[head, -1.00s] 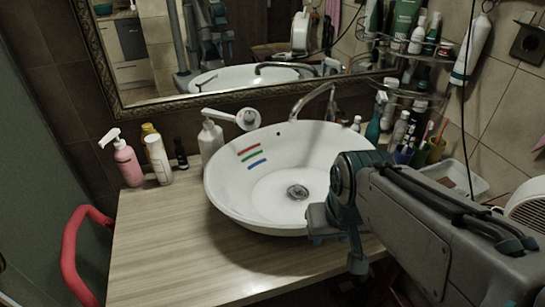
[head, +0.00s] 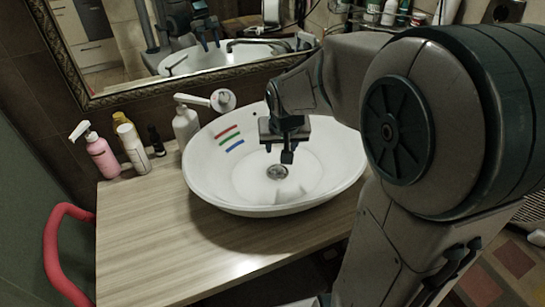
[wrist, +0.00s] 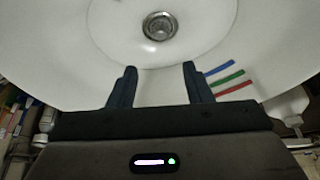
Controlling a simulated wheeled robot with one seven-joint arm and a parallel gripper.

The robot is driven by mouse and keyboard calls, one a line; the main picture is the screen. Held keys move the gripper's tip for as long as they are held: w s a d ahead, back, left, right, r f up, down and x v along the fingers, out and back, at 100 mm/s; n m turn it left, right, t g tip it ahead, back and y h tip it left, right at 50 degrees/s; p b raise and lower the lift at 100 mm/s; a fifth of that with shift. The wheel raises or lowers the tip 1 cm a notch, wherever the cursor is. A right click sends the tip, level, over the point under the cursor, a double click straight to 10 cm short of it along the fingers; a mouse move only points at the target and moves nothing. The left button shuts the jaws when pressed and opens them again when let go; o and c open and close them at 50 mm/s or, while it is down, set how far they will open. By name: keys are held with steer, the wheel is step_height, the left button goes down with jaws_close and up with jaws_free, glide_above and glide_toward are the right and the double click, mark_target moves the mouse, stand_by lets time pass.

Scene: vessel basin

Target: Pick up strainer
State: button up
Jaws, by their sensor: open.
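The strainer (head: 277,172) is a small round metal piece at the bottom of the white vessel basin (head: 225,195). In the wrist view the strainer (wrist: 160,26) shows near the top middle, ahead of my fingertips and apart from them. My gripper (head: 287,155) hangs over the basin, pointing down, above and slightly right of the strainer in the head view. In the wrist view my gripper (wrist: 157,72) has its two dark fingers spread apart with nothing between them.
Red, green and blue stripes (head: 230,136) mark the basin's inner wall. A pink pump bottle (head: 102,158), a white bottle (head: 134,147) and a white dispenser (head: 186,125) stand to the left. The wooden counter (head: 150,235) is clear in front. A mirror is behind.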

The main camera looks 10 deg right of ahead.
mark_target(277, 166)
steer(key=x, duration=1.3)
steer(key=shift+a+f+b, duration=0.15)
steer(key=shift+f+b, duration=0.15)
steer(key=shift+b, duration=0.1)
jaws_close()
